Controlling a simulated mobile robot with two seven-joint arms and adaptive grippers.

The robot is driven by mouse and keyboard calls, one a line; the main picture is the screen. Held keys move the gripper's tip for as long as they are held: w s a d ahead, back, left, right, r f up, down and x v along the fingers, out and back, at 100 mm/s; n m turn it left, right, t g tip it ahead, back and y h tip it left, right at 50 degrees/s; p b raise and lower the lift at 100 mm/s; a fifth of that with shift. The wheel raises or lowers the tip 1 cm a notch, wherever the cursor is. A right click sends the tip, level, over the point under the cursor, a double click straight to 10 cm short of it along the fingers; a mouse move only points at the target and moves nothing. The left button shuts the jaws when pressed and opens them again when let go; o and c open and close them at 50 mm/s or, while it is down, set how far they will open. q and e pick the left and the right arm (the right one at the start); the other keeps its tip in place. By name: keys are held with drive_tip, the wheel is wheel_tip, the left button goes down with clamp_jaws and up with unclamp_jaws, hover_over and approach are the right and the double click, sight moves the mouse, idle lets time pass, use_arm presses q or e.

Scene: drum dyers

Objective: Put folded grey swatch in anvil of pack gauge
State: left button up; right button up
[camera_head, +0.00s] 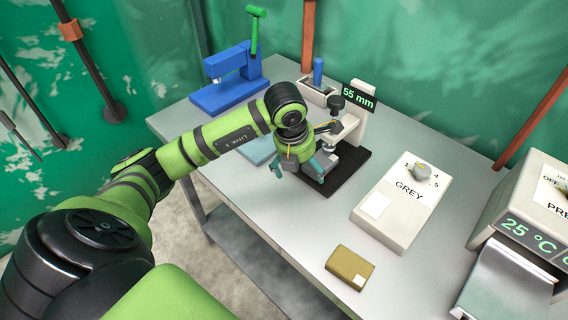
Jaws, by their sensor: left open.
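The pack gauge (361,122) stands at the table's middle back, with a "55 mm" display, a dark knob and a black base plate (345,177). My left gripper (297,169) is open, in front of the gauge and over the left part of its base in this view. It hides part of the anvil area. I cannot make out a folded grey swatch for certain; a grey shape behind the fingers may be part of the gauge. A flat pale blue piece (259,150) lies partly behind my left arm. My right gripper is not in view.
On the grey table (290,226) a mustard folded piece (349,267) with a pale label lies at the front. A white "GREY" dial box (400,208) stands right of the gauge. A blue press (232,78) stands behind; a "25 °C" machine (530,220) stands at right.

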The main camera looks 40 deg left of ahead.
use_arm(q)
drive_tip(key=s, duration=0.2)
drive_tip(key=s+b, duration=0.1)
drive_tip(key=s, duration=0.2)
drive_tip(key=shift+s+a+f+b, duration=0.1)
drive_tip(key=shift+s+a+b, duration=0.2)
drive_tip(key=shift+s+a, duration=0.1)
drive_tip(key=shift+s, duration=0.55)
idle(0.4)
